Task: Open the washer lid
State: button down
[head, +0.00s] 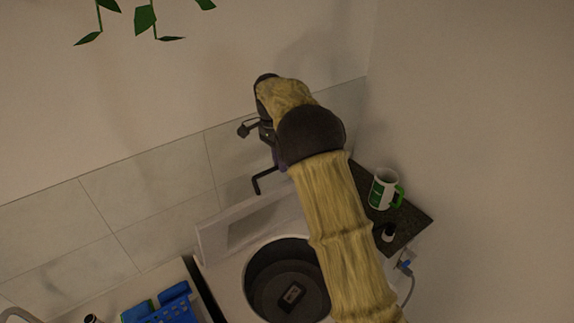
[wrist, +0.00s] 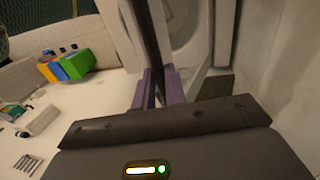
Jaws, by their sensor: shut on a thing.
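The washer (head: 228,275) is white and stands at the lower middle of the head view, its round dark opening (head: 262,272) uncovered from above. A white panel with a grey inset, seemingly the washer lid (head: 212,240), stands raised behind the opening. My gripper (head: 262,182) is at the upper edge of that panel, partly hidden by my arm. In the wrist view, the purple fingers of my gripper (wrist: 159,88) are close together on a thin edge, seemingly the lid's. The exact contact is hard to see.
A blue basket (head: 178,311) with coloured sponges stands on the counter (head: 112,305) to the left. A white and green mug (head: 382,190) stands on a dark shelf (head: 412,222) to the right. The tiled wall (head: 150,205) is close behind the washer. A plant hangs above.

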jog(key=shift+w+a+f, duration=0.3)
jog(key=shift+w+a, duration=0.05)
jog(key=shift+w, duration=0.1)
jog(key=c, duration=1.6)
grip_release()
jog(key=shift+w, duration=0.1)
jog(key=shift+o, duration=0.7)
jog(key=shift+w+a+f, duration=0.15)
jog(key=shift+w+a, duration=0.05)
jog(key=shift+w, duration=0.25)
notch_tip(320, 180, up, 12)
jog(key=w+a, duration=0.1)
jog(key=shift+w, duration=0.3)
